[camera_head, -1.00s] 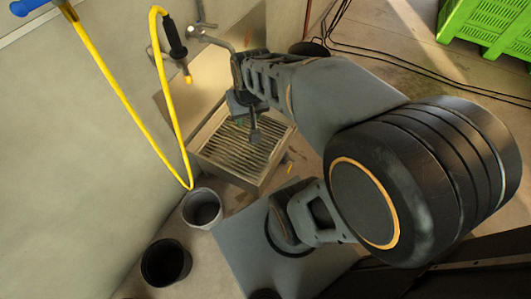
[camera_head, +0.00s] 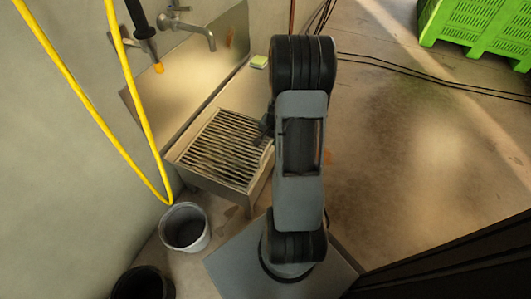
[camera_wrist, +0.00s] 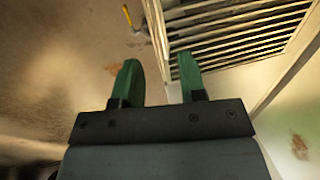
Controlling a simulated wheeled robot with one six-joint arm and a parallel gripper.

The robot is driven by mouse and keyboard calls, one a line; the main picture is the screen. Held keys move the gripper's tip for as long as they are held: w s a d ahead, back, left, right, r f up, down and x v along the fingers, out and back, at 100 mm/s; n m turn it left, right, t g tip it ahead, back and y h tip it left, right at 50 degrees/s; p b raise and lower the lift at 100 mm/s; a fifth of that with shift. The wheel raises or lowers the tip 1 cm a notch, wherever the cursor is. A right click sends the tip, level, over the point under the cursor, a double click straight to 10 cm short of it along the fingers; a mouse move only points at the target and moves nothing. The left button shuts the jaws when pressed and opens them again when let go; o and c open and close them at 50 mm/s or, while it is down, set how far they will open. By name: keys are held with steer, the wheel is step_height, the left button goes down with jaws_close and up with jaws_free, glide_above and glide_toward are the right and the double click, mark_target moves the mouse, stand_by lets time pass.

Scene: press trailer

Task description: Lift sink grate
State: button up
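The sink grate (camera_head: 226,148) is a slatted metal grid lying in the steel sink (camera_head: 222,185) below the tap. It also shows at the top of the wrist view (camera_wrist: 235,35). My gripper (camera_wrist: 158,82) has two green fingers standing apart with nothing between them. In the wrist view they lie short of the grate's slats, near the sink's outer edge. In the head view my gripper is mostly hidden behind my arm, at the right side of the sink.
A tap (camera_head: 195,25) and a yellow hose (camera_head: 100,130) are behind and left of the sink. A grey bucket (camera_head: 185,228) and a black bucket (camera_head: 143,284) stand on the floor. A green-yellow sponge (camera_head: 259,62) lies at the sink's back corner. A green crate (camera_head: 480,30) is far right.

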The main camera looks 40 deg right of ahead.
mark_target(265, 151)
steer(key=f+b, duration=0.1)
steer(key=f, duration=0.2)
steer(key=w+f+b, duration=0.1)
steer(key=f, duration=0.1)
steer(key=a+f+b, duration=0.1)
steer(key=f, duration=0.2)
steer(key=shift+w+f, duration=0.3)
steer(key=shift+c, duration=0.2)
jaws_close()
